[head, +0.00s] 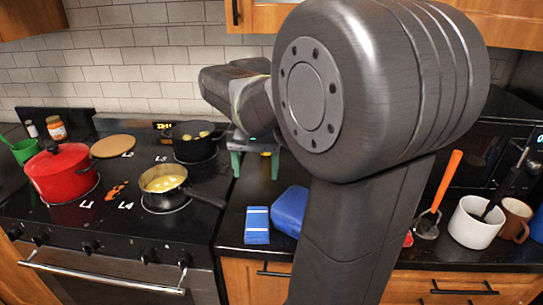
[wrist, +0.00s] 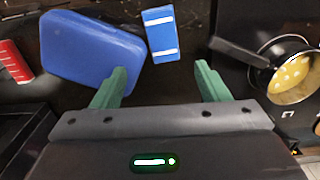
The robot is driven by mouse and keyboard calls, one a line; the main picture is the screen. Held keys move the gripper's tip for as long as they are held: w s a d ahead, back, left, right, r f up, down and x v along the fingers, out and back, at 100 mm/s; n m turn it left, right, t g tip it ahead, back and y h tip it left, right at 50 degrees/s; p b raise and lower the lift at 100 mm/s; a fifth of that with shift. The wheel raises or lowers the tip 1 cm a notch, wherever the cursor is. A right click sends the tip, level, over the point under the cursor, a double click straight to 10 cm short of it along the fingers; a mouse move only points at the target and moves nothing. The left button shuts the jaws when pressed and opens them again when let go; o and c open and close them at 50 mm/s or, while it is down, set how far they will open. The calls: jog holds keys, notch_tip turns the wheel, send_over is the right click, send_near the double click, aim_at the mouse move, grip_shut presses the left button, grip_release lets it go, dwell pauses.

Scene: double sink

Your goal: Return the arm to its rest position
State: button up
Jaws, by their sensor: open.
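My gripper (head: 255,163) has green fingers that point down over the counter, just right of the stove. In the wrist view my gripper (wrist: 160,85) shows its two fingers wide apart with nothing between them. My dark grey arm fills the middle and right of the head view and hides part of the counter and back wall. A blue box with white stripes (head: 257,225) and a blue case (head: 290,209) lie on the counter below the gripper. In the wrist view the striped box (wrist: 160,34) and the case (wrist: 90,50) lie beyond the fingertips.
The stove (head: 88,245) holds a red pot (head: 60,172), a pan with yellow pieces (head: 163,180) and a black pot (head: 193,138). The pan's handle reaches toward the counter. On the right are a white cup (head: 474,226), a brown mug (head: 514,217) and an orange-handled utensil (head: 445,182).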

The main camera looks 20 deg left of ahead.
jog(key=b, duration=0.1)
send_over(258, 224)
notch_tip(258, 224, down, 13)
jog(key=shift+f, duration=0.15)
jog(key=shift+r, duration=0.5)
